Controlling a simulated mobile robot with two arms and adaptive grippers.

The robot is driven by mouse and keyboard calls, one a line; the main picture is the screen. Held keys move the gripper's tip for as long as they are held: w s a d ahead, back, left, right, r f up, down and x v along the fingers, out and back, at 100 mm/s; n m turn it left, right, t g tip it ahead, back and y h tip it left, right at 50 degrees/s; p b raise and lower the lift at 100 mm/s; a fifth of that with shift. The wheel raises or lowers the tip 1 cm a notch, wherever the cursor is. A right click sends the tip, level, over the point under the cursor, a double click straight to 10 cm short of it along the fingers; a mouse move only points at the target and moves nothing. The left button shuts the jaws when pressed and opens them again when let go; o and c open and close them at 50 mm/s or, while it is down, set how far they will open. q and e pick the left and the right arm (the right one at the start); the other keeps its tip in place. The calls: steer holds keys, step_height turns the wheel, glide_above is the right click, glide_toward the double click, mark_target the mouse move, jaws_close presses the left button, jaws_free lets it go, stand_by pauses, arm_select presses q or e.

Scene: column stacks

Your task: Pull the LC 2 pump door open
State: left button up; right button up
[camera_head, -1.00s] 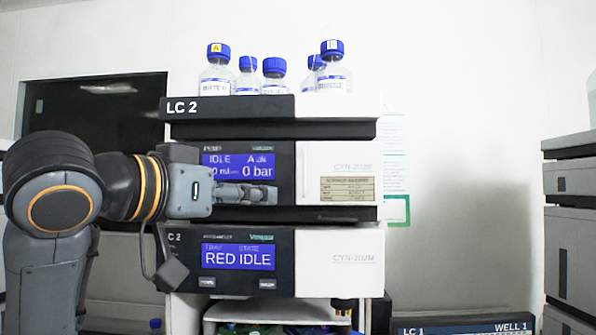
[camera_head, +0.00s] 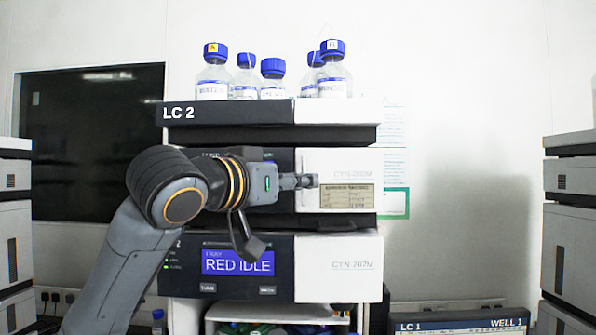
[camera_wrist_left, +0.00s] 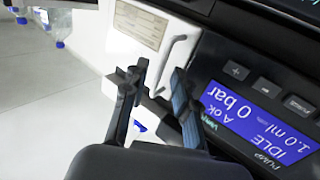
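The LC 2 pump module is the second unit down in the stack. Its white door (camera_head: 355,160), marked CYN-202M with a beige label, looks flush with the front in the head view. My left gripper (camera_head: 305,181) is in front of the door's left part and hides the pump screen. In the left wrist view the door (camera_wrist_left: 115,50) carries a pale bar handle (camera_wrist_left: 176,58) beside the black panel. My left gripper (camera_wrist_left: 155,95) is open, with its fingers apart and the handle's lower end between them. I cannot tell whether they touch it. My right gripper is not in view.
Several blue-capped bottles (camera_head: 272,78) stand on top of the LC 2 stack. The white-and-dark RED IDLE module (camera_head: 338,262) is just below the pump. Another stack (camera_head: 570,215) stands at the far right.

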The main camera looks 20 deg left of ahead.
arm_select(q)
steer(key=shift+w+d, duration=0.15)
steer(key=shift+w, duration=0.2)
steer(key=shift+c, duration=0.5)
jaws_close()
steer(key=shift+d, duration=0.1)
